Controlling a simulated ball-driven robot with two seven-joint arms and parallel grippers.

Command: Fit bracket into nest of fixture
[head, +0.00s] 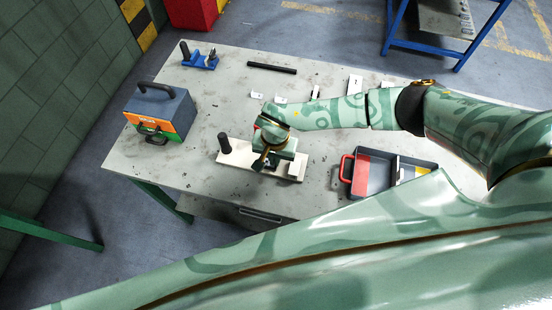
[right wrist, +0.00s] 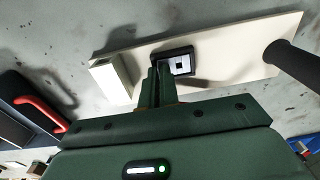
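The fixture (head: 233,160) is a pale board on the table with a black upright handle at its left end and a white block at its right end in the head view. The right wrist view shows its board (right wrist: 225,50) and a black-rimmed nest (right wrist: 172,52) near the middle. A small light piece with dark square marks (right wrist: 180,65) shows inside the rim; I cannot tell whether it is the bracket. My right gripper (head: 262,163) is low over the fixture. Its fingers (right wrist: 155,78) are close together beside the nest; anything between them is hidden. My left gripper is out of view.
A grey tray with a red handle (head: 346,169) is right of the fixture. A toolbox (head: 160,110) stands left. A blue fixture (head: 200,60), black bar (head: 272,68) and small white pieces (head: 280,100) lie farther back. The table's front edge is close.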

